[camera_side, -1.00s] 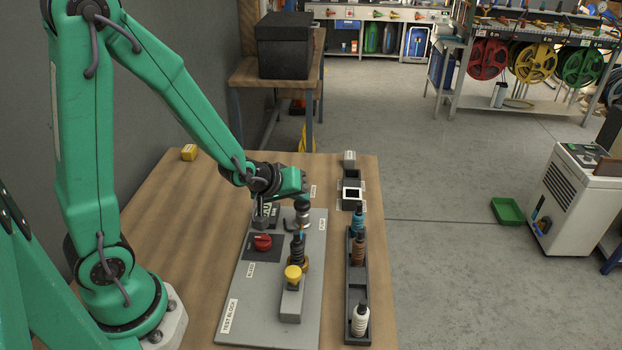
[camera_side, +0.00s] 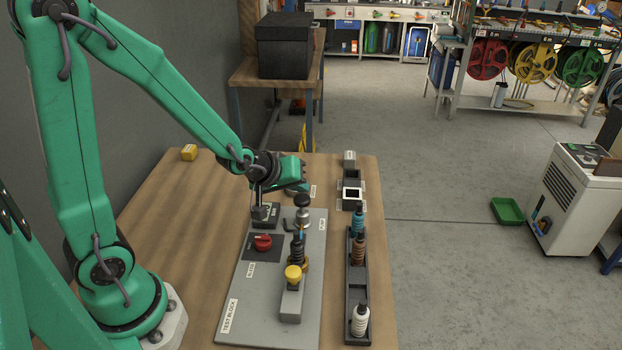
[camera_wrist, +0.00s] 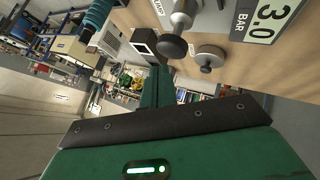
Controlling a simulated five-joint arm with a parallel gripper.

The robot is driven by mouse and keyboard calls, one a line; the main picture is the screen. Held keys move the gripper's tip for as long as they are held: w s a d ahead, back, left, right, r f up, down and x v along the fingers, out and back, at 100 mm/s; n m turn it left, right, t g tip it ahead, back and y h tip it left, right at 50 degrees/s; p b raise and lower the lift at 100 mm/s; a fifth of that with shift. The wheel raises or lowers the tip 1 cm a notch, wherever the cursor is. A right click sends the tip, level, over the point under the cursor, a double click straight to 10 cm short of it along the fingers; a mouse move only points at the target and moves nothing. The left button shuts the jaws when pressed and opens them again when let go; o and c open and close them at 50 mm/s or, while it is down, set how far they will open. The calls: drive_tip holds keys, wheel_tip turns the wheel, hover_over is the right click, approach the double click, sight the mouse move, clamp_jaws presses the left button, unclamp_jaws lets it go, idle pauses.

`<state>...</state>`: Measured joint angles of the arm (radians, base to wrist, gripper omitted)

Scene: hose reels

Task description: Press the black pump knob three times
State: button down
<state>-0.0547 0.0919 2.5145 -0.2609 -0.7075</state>
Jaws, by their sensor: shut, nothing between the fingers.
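The black pump knob (camera_side: 302,200) stands upright on its silver pump at the far end of the grey test block (camera_side: 243,312). In the wrist view the knob (camera_wrist: 172,46) shows as a dark round cap on the metal pump body (camera_wrist: 184,14). My gripper (camera_side: 301,181) is shut and empty, above and slightly beyond the knob, apart from it. Its green finger (camera_wrist: 157,88) shows below the knob in the wrist view. A gauge display (camera_wrist: 264,16) there reads 3.0 BAR. The gauge (camera_side: 265,213) sits left of the pump in the side view.
A red knob (camera_side: 262,242) and a yellow-capped part (camera_side: 293,275) are on the block. A black rack (camera_side: 349,290) with several bottles stands to the right. A grey round knobbed piece (camera_wrist: 209,58) is beyond the pump. The left tabletop is mostly clear.

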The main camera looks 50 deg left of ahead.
sight(297, 201)
drive_tip(key=shift+r, duration=2.5)
drive_tip(key=shift+s+r, duration=0.1)
drive_tip(key=shift+s+r, duration=0.2)
drive_tip(key=s+r+m+g, duration=0.1)
drive_tip(key=s+r+m, duration=0.1)
drive_tip(key=s, duration=0.3)
drive_tip(key=s+d+r+m+g, duration=0.1)
drive_tip(key=s+r+m, duration=0.2)
drive_tip(key=s, duration=0.3)
drive_tip(key=s+d+r+m+g, duration=0.1)
drive_tip(key=s+r+m, duration=0.2)
drive_tip(key=s, duration=0.3)
drive_tip(key=shift+r+m+g, duration=0.25)
drive_tip(key=shift+m+g, duration=0.05)
drive_tip(key=shift+m, duration=0.1)
